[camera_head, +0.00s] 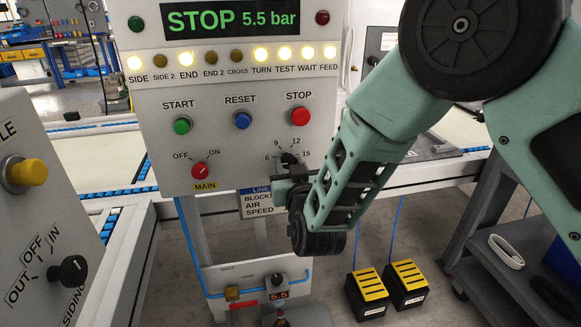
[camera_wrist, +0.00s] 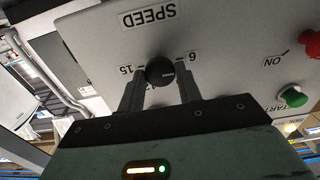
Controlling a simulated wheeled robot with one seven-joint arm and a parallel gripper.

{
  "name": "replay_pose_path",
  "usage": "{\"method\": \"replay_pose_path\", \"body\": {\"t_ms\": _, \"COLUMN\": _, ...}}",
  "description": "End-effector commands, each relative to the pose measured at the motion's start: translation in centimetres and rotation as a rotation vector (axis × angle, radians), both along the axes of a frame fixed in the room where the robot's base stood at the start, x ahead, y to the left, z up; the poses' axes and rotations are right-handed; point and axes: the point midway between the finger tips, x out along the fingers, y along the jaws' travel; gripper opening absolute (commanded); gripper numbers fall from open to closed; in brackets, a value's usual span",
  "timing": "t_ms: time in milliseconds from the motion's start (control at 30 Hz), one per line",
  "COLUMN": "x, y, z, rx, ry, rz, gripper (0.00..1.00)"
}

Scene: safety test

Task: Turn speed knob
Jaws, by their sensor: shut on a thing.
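The black speed knob (camera_head: 289,158) is on the white control panel (camera_head: 225,105), inside a scale marked 6, 9, 12 and 15. In the wrist view the knob (camera_wrist: 160,71) appears upside down, below the SPEED label (camera_wrist: 149,15), with 15 at left and 6 at right. My gripper (camera_head: 290,175) comes from below right, its two fingers shut on the sides of the knob. The wrist view shows the gripper (camera_wrist: 160,84) with one finger on each side. In the head view, my gripper hides the panel below the knob. The knob's exact setting is hard to read.
START (camera_head: 182,125), RESET (camera_head: 242,120) and STOP (camera_head: 299,116) buttons sit above the knob. A red MAIN knob (camera_head: 199,170) is to its left. The display (camera_head: 240,20) reads STOP 5.5 bar. Black-and-yellow pedals (camera_head: 368,290) stand on the floor.

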Motion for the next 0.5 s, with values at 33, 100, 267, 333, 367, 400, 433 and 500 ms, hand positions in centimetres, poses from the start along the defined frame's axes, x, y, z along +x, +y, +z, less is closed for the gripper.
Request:
{"method": "replay_pose_path", "body": {"t_ms": 33, "x": -0.12, "y": -0.01, "z": -0.28, "rx": -0.004, "ry": 0.006, "rz": 0.001, "gripper": 0.12}}
{"method": "replay_pose_path", "body": {"t_ms": 100, "x": -0.12, "y": -0.02, "z": -0.27, "rx": -0.004, "ry": 0.006, "rz": 0.001, "gripper": 0.48}}
{"method": "replay_pose_path", "body": {"t_ms": 267, "x": -0.07, "y": -0.01, "z": -0.17, "rx": -0.002, "ry": 0.004, "rz": 0.001, "gripper": 0.56}}
{"method": "replay_pose_path", "body": {"t_ms": 333, "x": -0.06, "y": -0.01, "z": -0.13, "rx": -0.001, "ry": 0.003, "rz": 0.001, "gripper": 0.56}}
{"method": "replay_pose_path", "body": {"t_ms": 367, "x": -0.05, "y": -0.01, "z": -0.12, "rx": -0.001, "ry": 0.003, "rz": 0.001, "gripper": 0.56}}
{"method": "replay_pose_path", "body": {"t_ms": 400, "x": -0.07, "y": -0.01, "z": -0.11, "rx": -0.001, "ry": 0.003, "rz": 0.001, "gripper": 0.56}}
{"method": "replay_pose_path", "body": {"t_ms": 433, "x": -0.13, "y": -0.03, "z": -0.1, "rx": -0.001, "ry": 0.003, "rz": 0.001, "gripper": 0.56}}
{"method": "replay_pose_path", "body": {"t_ms": 500, "x": -0.48, "y": -0.11, "z": -0.12, "rx": -0.001, "ry": 0.003, "rz": 0.001, "gripper": 0.56}}
